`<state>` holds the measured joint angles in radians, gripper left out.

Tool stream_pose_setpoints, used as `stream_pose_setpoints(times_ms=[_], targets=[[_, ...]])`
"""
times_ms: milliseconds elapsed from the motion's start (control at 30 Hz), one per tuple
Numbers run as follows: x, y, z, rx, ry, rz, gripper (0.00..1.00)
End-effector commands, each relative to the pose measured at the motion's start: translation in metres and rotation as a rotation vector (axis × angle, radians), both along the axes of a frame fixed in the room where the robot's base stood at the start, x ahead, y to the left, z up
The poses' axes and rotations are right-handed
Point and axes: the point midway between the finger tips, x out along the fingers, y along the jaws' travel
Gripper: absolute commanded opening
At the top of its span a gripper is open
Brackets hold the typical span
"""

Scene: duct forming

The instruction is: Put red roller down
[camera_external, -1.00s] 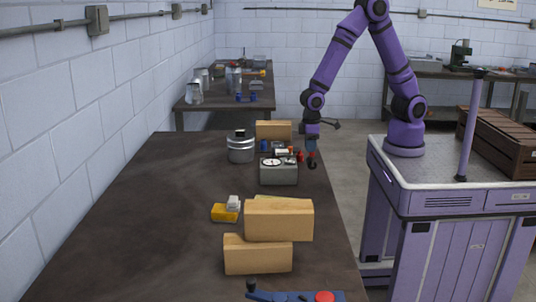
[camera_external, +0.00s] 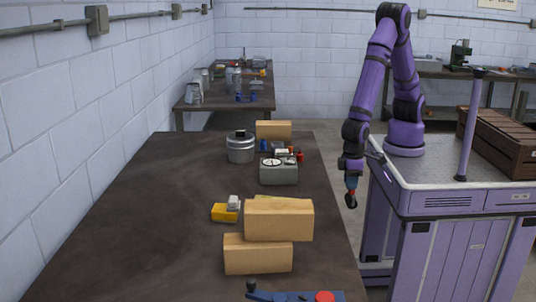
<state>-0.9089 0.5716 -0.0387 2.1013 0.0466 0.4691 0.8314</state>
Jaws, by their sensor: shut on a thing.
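My gripper (camera_external: 351,203) hangs pointing down in the gap between the right edge of the long dark table and my purple base. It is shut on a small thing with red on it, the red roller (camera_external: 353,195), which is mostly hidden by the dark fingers. The roller is in the air, apart from the table (camera_external: 150,220). Its exact shape and tilt are too small to tell.
On the table stand a grey gauge box (camera_external: 279,174), a metal pot (camera_external: 240,149), cardboard boxes (camera_external: 278,222) and a yellow item (camera_external: 225,213). A blue tool with a red disc (camera_external: 325,297) lies at the near edge. The table's left side is clear.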

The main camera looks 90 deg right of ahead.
Motion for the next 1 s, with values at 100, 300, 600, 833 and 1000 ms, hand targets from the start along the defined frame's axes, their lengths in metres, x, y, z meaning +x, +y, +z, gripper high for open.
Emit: stream_pose_setpoints(times_ms=[100,300,600,833,1000], targets=[[-0.014,0.014,-0.003,0.000,0.000,0.000,0.00],[-0.008,0.029,-0.007,0.000,0.000,-0.005,0.00],[0.050,0.065,-0.013,0.000,-0.001,-0.005,0.00],[0.091,0.091,-0.017,0.001,-0.001,-0.004,0.00],[0.106,0.101,-0.019,0.001,-0.001,-0.004,0.00]])
